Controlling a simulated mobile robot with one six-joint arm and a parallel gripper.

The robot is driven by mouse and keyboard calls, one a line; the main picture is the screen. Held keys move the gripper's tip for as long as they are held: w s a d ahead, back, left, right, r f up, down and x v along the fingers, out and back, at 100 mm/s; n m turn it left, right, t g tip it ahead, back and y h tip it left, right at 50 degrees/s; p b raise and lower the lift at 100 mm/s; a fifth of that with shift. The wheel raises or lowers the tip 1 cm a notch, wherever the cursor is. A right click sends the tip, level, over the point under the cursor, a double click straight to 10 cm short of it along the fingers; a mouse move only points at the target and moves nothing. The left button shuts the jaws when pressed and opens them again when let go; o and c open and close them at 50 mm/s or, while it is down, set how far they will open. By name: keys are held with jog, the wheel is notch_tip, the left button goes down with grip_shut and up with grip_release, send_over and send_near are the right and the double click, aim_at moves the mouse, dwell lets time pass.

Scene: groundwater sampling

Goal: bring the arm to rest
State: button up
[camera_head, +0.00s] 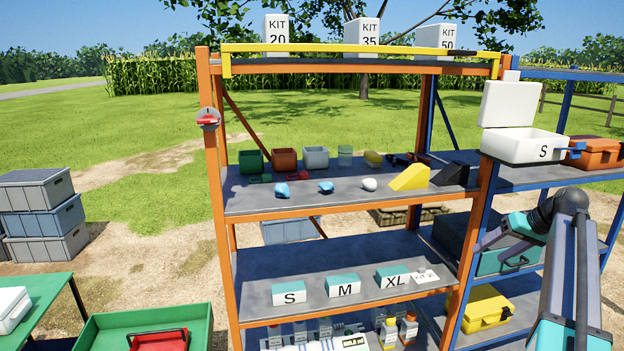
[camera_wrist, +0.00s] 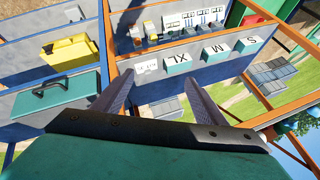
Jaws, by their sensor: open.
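My arm (camera_head: 565,260) stands at the right of the head view, raised and bent, in front of the blue shelf unit. In the wrist view my gripper (camera_wrist: 158,92) is open, with its two grey fingers wide apart and nothing between them. The wrist view is turned upside down. Past the fingers it shows the shelf with the glove boxes marked S (camera_wrist: 248,45), M (camera_wrist: 214,53) and XL (camera_wrist: 178,63). The fingertips appear apart from the boxes, though the exact distance is hard to tell.
An orange-framed shelf (camera_head: 340,193) holds bins, a yellow wedge (camera_head: 410,178) and glove boxes. An open white case (camera_head: 522,145) marked S and an orange case (camera_head: 597,153) sit near my arm. A yellow case (camera_head: 487,308) is lower down. Green tables stand at left.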

jog(key=s+a+f+g+b, duration=0.15)
jog(key=a+f, duration=0.45)
jog(key=f, duration=0.6)
jog(key=s+a+f+g+b, duration=0.1)
jog(key=s+a+f+g, duration=0.15)
jog(key=a+f, duration=0.65)
jog(key=s+a+f+g+b, duration=0.15)
jog(key=a+f, duration=0.25)
jog(key=f, duration=1.1)
jog(key=s+a+f+g+h+b, duration=0.1)
jog(key=s+a+f, duration=0.4)
jog(key=s+f, duration=0.3)
jog(key=s+a+f+g+b, duration=0.1)
jog(key=s+a+f, duration=0.5)
jog(key=f, duration=0.4)
jog(key=s+a+f+g+h+b, duration=0.1)
jog(key=s+a+f, duration=0.1)
jog(key=s+f, duration=0.3)
jog(key=s+a+f+g+h, duration=0.1)
jog(key=s+f, duration=0.4)
jog(key=s, duration=0.7)
jog(key=s+a+f+n+g+h+b, duration=0.1)
jog(key=s+a+f+g, duration=0.1)
jog(key=s+f, duration=0.3)
jog(key=s+a, duration=0.1)
jog(key=s, duration=0.2)
jog(key=shift+s+f+b, duration=0.15)
jog(key=shift+s+b, duration=0.05)
jog(key=shift+b, duration=0.15)
jog(key=shift+a, duration=0.1)
